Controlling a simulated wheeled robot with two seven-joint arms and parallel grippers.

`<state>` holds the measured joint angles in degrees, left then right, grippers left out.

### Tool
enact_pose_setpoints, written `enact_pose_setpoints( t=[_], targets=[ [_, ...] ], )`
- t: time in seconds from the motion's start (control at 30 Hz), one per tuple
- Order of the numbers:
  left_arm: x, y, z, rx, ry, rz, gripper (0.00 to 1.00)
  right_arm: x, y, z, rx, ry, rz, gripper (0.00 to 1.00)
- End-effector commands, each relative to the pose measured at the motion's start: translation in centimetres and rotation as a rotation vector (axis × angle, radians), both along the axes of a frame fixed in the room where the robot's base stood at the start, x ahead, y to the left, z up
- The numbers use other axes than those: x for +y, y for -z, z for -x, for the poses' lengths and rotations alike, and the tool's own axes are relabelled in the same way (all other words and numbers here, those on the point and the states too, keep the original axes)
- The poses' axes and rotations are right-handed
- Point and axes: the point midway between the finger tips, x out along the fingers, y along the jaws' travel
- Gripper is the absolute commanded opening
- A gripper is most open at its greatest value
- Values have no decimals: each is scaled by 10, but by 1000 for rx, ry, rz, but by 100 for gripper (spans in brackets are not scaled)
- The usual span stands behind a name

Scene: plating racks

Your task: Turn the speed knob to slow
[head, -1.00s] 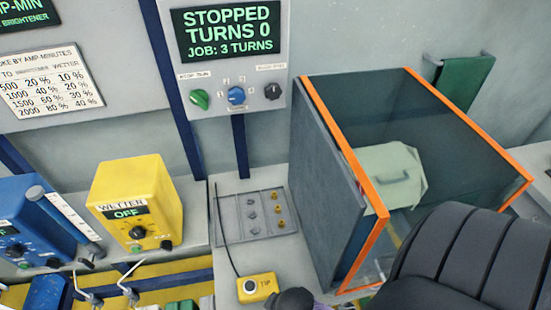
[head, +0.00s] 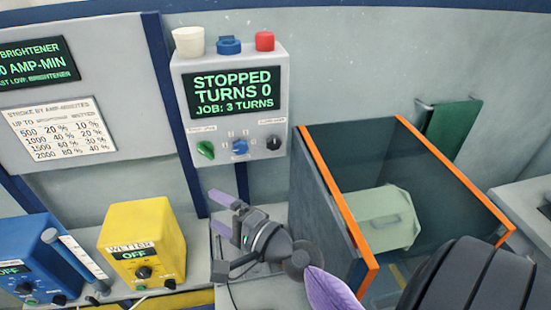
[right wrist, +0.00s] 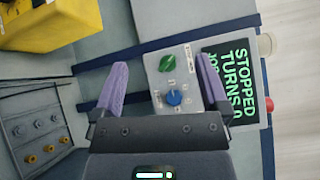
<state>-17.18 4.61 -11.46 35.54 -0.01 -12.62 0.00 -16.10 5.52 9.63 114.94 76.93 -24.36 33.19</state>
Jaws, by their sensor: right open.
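The control box (head: 183,95) on the back wall has a green knob (head: 205,149), a blue knob (head: 240,147) and a black knob (head: 273,143) in a row under its display (head: 234,94). The small labels are too blurred to read, so the speed knob's setting cannot be told. My right gripper (head: 221,214) is open and empty below the box, apart from the knobs. In the right wrist view the green knob (right wrist: 168,63) and blue knob (right wrist: 173,97) show beyond the open fingers; the black knob is hidden there. My left gripper is out of view.
White, blue and red items (head: 228,45) sit on top of the box. A yellow wetter unit (head: 142,235) and a blue unit (head: 35,250) stand at the left. An orange-edged guard (head: 330,190) stands at the right. The space before the knobs is clear.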

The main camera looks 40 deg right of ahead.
Motion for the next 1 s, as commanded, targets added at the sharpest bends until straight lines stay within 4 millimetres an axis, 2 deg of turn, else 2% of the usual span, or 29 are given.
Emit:
enact_pose_setpoints(
  t=[0.03, 0.1, 0.2, 0.23, 0.37, 0.7, 0.83, 1.0],
  targets=[
    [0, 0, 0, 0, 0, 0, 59, -34, -8, -12, -31, 138, -225, 94],
    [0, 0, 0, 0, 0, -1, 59, -90, -8, -21, -73, 356, -593, 94],
    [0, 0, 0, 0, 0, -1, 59, -145, 8, -20, -109, 582, -966, 94],
    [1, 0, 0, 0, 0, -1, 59, -155, 13, -18, -116, 626, -1038, 94],
    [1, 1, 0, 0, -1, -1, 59, -173, 23, -22, -126, 699, -1161, 94],
    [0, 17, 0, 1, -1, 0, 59, -209, 25, -88, -125, 697, -1158, 94],
    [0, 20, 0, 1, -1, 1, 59, -215, 24, -99, -123, 696, -1155, 94],
    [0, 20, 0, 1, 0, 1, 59, -216, 22, -102, -122, 695, -1154, 94]
  ],
)
